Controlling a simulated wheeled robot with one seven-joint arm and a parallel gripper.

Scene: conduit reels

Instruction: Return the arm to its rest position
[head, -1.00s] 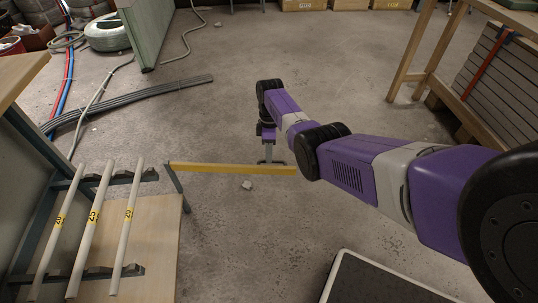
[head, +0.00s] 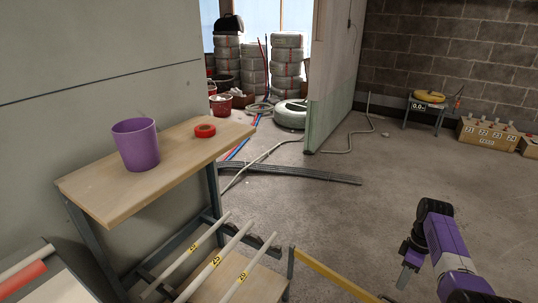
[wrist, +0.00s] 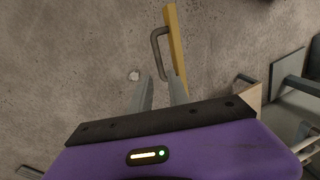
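My purple and grey arm (head: 446,245) shows at the lower right of the head view, bent downward. My gripper (head: 402,284) hangs over the concrete floor with its fingers pointing down.
A yellow bar (head: 330,276) runs low beside my gripper; it also shows in the wrist view (wrist: 176,50). A bench (head: 120,190) at left carries a purple cup (head: 136,144) and red tape roll (head: 205,130). Open floor (head: 350,210) lies ahead.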

